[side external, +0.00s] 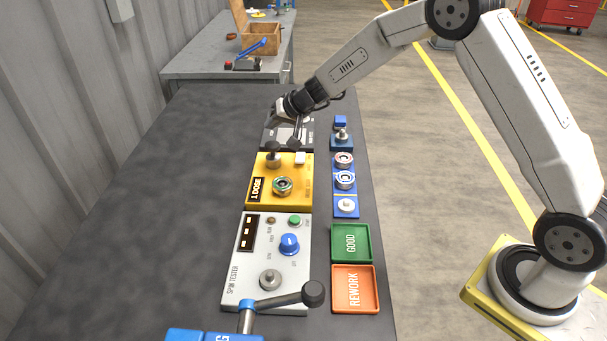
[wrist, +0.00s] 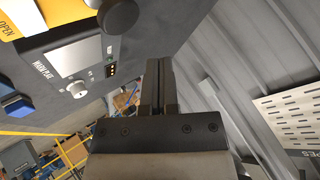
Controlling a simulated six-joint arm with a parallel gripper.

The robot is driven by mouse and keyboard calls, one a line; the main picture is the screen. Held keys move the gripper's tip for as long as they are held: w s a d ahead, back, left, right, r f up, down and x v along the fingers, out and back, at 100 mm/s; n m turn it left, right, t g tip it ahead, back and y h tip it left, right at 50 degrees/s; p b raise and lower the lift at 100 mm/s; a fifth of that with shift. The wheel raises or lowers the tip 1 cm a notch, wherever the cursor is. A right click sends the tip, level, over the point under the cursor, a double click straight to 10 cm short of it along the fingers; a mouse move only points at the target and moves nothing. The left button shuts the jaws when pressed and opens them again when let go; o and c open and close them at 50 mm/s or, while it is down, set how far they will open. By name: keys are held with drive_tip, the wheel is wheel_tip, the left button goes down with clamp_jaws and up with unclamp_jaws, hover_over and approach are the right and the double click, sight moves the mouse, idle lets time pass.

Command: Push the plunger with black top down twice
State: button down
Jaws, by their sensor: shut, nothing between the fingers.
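The yellow dose unit (side external: 262,193) stands on the dark bench in the side view. At its far left corner is an upright plunger with a dark top (side external: 273,147) and a metal lower part. My gripper (side external: 279,113) is above the grey-black panel unit just beyond the yellow unit, apart from the plunger. In the wrist view my gripper (wrist: 159,62) has its two fingers together with nothing between them. A round black knob (wrist: 119,15) shows at the top of the wrist view; I cannot tell whether it is the plunger's top.
The bench's left side is clear.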

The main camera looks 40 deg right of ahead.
sight(275, 146)
drive_tip(key=shift+r, duration=0.9)
idle(2.0)
wheel_tip(275, 146, up, 4)
drive_tip(key=shift+f, duration=0.1)
idle(0.4)
drive_tip(key=shift+f, duration=0.1)
drive_tip(key=shift+f, duration=4.3)
drive_tip(key=shift+f, duration=0.45)
